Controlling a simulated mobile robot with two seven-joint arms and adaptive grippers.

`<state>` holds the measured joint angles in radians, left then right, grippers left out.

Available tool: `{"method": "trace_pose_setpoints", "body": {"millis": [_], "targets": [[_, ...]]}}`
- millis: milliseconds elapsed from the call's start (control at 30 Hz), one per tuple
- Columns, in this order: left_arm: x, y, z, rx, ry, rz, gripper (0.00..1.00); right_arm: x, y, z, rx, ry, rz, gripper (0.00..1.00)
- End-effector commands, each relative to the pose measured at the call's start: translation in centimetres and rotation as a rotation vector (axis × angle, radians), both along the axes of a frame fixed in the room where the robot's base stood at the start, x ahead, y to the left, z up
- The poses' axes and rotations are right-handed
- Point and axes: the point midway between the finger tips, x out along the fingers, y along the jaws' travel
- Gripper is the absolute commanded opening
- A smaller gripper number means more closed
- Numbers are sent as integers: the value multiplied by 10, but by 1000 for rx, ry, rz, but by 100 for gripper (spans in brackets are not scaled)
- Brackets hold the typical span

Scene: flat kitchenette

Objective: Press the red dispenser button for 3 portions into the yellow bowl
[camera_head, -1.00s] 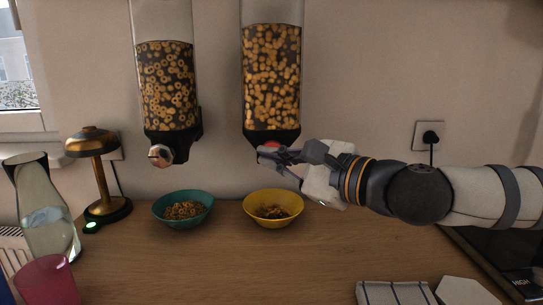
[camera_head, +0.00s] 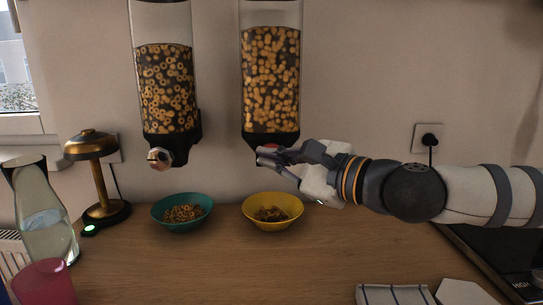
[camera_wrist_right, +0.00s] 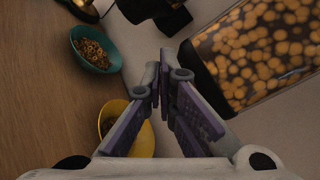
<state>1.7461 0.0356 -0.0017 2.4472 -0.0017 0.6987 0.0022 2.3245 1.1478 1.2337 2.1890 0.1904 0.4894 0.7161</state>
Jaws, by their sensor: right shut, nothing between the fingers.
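The right cereal dispenser (camera_head: 270,85) hangs on the wall, filled with small tan pieces. Its red button (camera_head: 270,147) shows just above my right gripper's fingers at the dispenser's base. My right gripper (camera_head: 262,156) is shut and empty, its fingertips at the button; I cannot tell whether they touch it. The yellow bowl (camera_head: 272,222) stands on the counter below this dispenser and holds some cereal. In the right wrist view, my fingers (camera_wrist_right: 167,75) point between the dispenser (camera_wrist_right: 250,60) and the wall, with the yellow bowl (camera_wrist_right: 145,140) partly hidden behind them. My left gripper is not in view.
A second dispenser (camera_head: 168,90) with ring cereal hangs to the left, above a teal bowl (camera_head: 182,222) holding cereal. A brass lamp (camera_head: 92,147), a glass carafe (camera_head: 42,215) and a red cup (camera_head: 45,283) stand at left. A striped cloth (camera_head: 395,294) lies front right.

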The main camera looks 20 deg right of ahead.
Motion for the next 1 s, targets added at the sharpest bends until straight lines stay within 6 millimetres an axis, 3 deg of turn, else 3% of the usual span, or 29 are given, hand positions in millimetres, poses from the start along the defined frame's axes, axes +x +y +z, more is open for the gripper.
{"method": "trace_pose_setpoints", "body": {"millis": [1000], "targets": [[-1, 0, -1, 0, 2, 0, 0, 8, -2, 0, 0, 0, 0, 0]]}}
